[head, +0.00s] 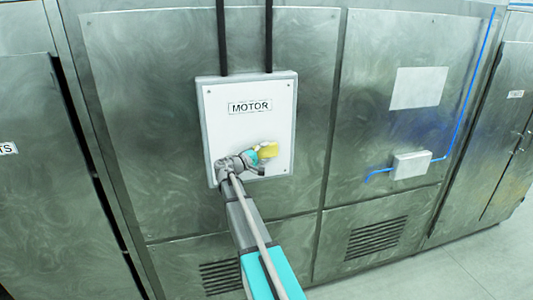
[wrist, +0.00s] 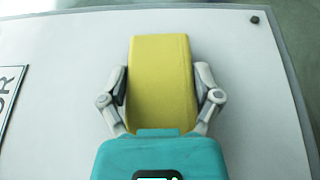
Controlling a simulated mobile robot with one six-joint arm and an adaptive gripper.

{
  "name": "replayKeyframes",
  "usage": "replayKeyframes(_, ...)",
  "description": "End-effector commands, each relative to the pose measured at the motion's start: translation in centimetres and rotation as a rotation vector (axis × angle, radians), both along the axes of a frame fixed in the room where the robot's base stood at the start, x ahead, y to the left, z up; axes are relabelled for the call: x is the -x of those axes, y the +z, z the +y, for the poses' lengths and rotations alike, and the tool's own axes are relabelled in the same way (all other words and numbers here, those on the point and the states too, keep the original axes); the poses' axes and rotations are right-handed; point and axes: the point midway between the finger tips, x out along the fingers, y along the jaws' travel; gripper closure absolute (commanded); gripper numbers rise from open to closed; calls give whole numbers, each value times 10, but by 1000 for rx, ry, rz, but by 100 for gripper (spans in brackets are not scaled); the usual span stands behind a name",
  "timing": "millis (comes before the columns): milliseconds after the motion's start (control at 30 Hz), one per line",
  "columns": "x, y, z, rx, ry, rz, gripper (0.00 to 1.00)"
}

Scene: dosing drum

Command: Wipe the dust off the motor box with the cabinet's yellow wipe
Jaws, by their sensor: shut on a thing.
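The motor box (head: 225,130) is a white panel with a grey rim and a MOTOR label, fixed to the metal wall in the head view. Its white face (wrist: 260,110) fills most of the wrist view. My gripper (head: 262,155) is at the lower right part of the box face, below the label. It is shut on the yellow wipe (wrist: 161,75), one finger on each side. The wipe also shows in the head view (head: 269,149), against or close to the face; I cannot tell whether it touches. A faint greyish smudge shows around the wipe; dust under it is hidden.
Two black conduits (head: 221,40) run up from the box. A small white junction box (head: 411,165) with a blue cable sits to the right, below a blank white plate (head: 418,88). Vent grilles (head: 376,238) are low on the wall. Floor (head: 440,275) shows at lower right.

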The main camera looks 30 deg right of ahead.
Motion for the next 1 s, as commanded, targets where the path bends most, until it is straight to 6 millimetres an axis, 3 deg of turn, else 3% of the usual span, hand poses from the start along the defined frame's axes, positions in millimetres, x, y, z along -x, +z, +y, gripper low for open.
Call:
replayKeyframes(367,-1,0,2,0,2,0,45)
replayKeyframes(1000,-9,0,34,0,1,0,45)
